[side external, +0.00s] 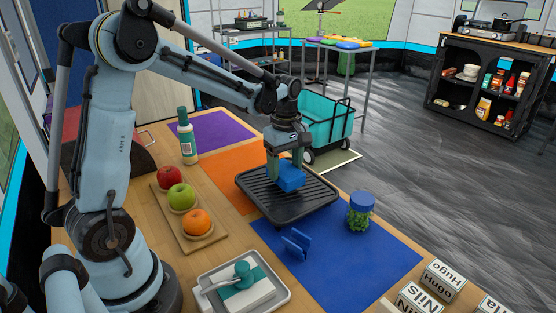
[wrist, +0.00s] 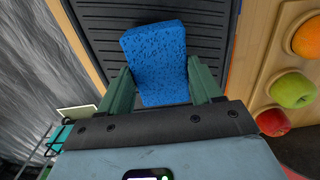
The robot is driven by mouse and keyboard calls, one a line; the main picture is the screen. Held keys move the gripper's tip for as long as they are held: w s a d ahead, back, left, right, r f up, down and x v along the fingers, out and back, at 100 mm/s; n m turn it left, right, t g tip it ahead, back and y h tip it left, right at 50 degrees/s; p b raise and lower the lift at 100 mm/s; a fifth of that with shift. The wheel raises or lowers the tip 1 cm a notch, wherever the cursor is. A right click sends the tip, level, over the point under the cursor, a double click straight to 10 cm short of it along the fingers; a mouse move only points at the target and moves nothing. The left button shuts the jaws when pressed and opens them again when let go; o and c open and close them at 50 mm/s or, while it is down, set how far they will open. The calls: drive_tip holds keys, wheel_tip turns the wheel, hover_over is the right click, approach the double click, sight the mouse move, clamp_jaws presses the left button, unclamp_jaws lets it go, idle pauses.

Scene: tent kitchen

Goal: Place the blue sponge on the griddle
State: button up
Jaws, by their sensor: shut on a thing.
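The blue sponge (side external: 291,178) is between the fingers of my gripper (side external: 289,163), over the griddle. In the wrist view the sponge (wrist: 157,60) shows its speckled face, with a green finger of my gripper (wrist: 156,88) against each side. My gripper is shut on it. The griddle (side external: 258,197) is a black ribbed plate with a raised rim, lying on the table; its ribs (wrist: 205,12) show behind the sponge in the wrist view. I cannot tell whether the sponge's lower end touches the griddle.
A wooden board (side external: 165,216) with two apples and an orange lies left of the griddle. A bottle (side external: 187,140) stands behind the board. The blue mat (side external: 345,255) has free room.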

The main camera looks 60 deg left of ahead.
sight(285, 169)
drive_tip(key=shift+f, duration=0.7)
drive_tip(key=shift+f, duration=0.1)
drive_tip(key=o, duration=1)
wheel_tip(285, 169, up, 12)
drive_tip(key=shift+s+d+f+m+t, duration=0.7)
drive_tip(key=shift+s+d+m+t, duration=0.8)
drive_tip(key=shift+m, duration=1.5)
drive_tip(key=shift+s+d+f+m+t, duration=0.8)
drive_tip(key=shift+s+d+m, duration=1.25)
drive_tip(key=shift+m, duration=0.95)
drive_tip(key=shift+s+d+f+m+t, duration=0.6)
drive_tip(key=shift+s+d+m+t, duration=1.1)
drive_tip(key=shift+m, duration=1.3)
